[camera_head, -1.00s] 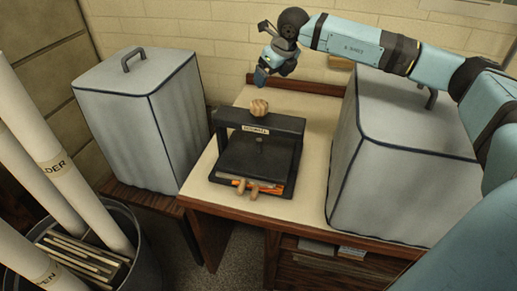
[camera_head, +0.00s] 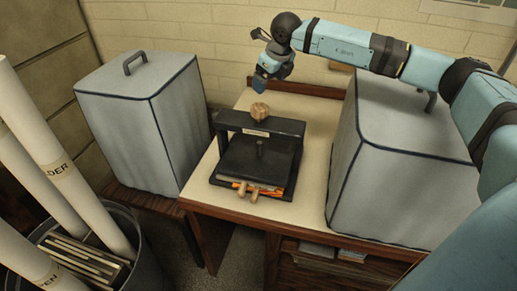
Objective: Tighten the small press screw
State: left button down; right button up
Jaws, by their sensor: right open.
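The small press (camera_head: 277,127) is a black frame on the cream table, with a label on its crossbar and a dark plate below. Its screw has a round wooden knob (camera_head: 260,111) above the crossbar, and part of the dark screw shaft (camera_head: 260,147) shows beneath. Orange and pale sheets (camera_head: 262,189) stick out under the plate at the front. My right gripper (camera_head: 260,84) points down just above and behind the knob, open, and looks apart from it. My left gripper is out of view.
Two grey covered boxes with handles flank the press: the left one (camera_head: 125,125) on a wooden stand, the right one (camera_head: 400,170) close under my right arm. Two wooden pegs (camera_head: 247,190) lie at the press's front. A bin of rolled tubes (camera_head: 85,250) stands at lower left.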

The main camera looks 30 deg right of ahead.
aim_at(258, 106)
jog(key=w+a+n+g+h+p, duration=0.45)
jog(key=w+n+g, duration=0.2)
jog(key=n, duration=0.35)
jog(key=shift+t, duration=0.35)
jog(key=p+x, duration=0.1)
jog(key=x, duration=0.3)
jog(key=p+x, duration=0.1)
jog(key=x, duration=0.3)
jog(key=p+x, duration=0.1)
jog(key=x, duration=0.4)
jog(key=shift+a+f+p, duration=0.15)
jog(key=shift+a+p, duration=0.15)
jog(key=shift+p, duration=0.1)
jog(key=shift+c, duration=0.3)
jog(key=c, duration=0.9)
